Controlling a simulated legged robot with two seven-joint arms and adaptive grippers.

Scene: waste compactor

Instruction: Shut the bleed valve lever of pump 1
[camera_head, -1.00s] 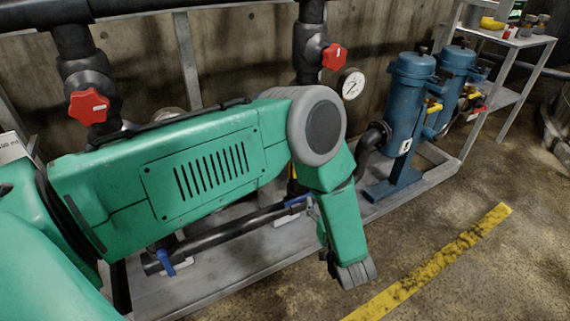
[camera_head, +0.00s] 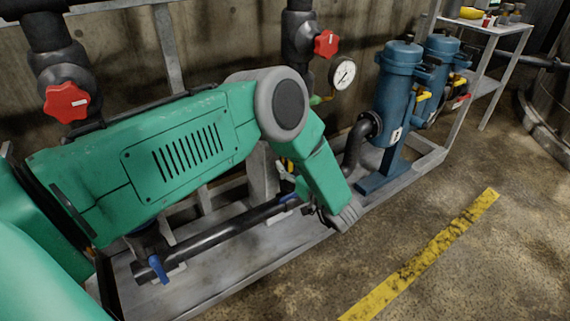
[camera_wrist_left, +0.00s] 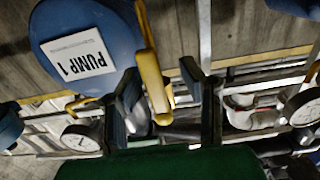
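In the left wrist view, a blue rounded pump body bears a white label (camera_wrist_left: 78,55) reading "PUMP 1", upside down in the picture. A yellow lever (camera_wrist_left: 150,80) stands right of the label. My left gripper (camera_wrist_left: 160,72) is open, with one dark finger on either side of the lever. I cannot tell whether either finger touches it. In the head view my green left arm hides the pump and lever, and the gripper is largely hidden at the forearm's end. My right gripper is not in view.
Red valve handles (camera_head: 67,102) (camera_head: 326,44) and a gauge (camera_head: 342,73) are on the pipework behind my arm. A blue-handled valve (camera_head: 158,270) sits low on the frame. Blue canisters (camera_head: 398,95) stand right. The floor beside the yellow stripe (camera_head: 420,255) is clear.

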